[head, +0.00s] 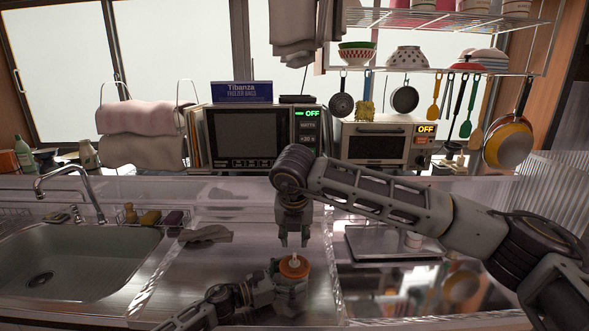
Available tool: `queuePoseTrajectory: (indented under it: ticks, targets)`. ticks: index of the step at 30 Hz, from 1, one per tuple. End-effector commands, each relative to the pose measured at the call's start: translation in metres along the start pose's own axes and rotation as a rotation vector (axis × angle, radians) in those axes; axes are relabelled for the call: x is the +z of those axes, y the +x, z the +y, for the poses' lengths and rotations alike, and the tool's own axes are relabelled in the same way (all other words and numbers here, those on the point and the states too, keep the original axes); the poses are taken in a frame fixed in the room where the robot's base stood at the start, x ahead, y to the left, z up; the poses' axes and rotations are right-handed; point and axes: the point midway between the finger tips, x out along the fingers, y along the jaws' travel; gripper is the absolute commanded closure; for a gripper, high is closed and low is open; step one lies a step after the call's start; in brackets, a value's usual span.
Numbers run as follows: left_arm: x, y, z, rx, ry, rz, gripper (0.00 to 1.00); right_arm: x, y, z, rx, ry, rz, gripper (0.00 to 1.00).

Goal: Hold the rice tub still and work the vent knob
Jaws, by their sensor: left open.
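The rice tub (294,267) has an orange lid with a small pale vent knob (293,259) on top. It stands upright on the steel counter, and its body is mostly hidden. My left gripper (287,292) comes in low from the left, open, with its fingers at the tub's side. I cannot tell whether they touch it. My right gripper (294,242) points straight down just above the lid. Its two fingers are apart with nothing visible between them, and their tips seem clear of the knob.
A sink (75,262) with a faucet (68,195) is at the left. A grey cloth (206,234) lies on the counter. A flat tray (385,243) is under my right arm. A microwave (262,137) and toaster oven (378,142) stand behind. Utensils hang at the upper right.

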Motion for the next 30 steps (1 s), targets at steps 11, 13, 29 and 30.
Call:
queuePoseTrajectory:
  ticks: [11, 13, 29, 30]
  targets:
    - [0.0, -0.005, 0.0, 0.0, 0.0, 0.0, 0.01, 0.0, 0.0, 0.0, 0.0, 0.0, 0.0, 0.69]
    - [-0.001, -0.01, 0.0, 0.0, 0.0, 0.0, 0.01, 0.0, 0.0, 0.0, 0.0, 0.0, 0.0, 0.69]
    - [-0.001, -0.07, 0.0, 0.001, -0.001, 0.002, 0.01, 0.0, 0.0, 0.0, 0.0, 0.0, 0.0, 0.69]
    - [-0.001, -0.074, 0.0, 0.0, 0.0, 0.002, 0.01, 0.0, 0.0, 0.0, 0.0, 0.0, 0.0, 0.69]
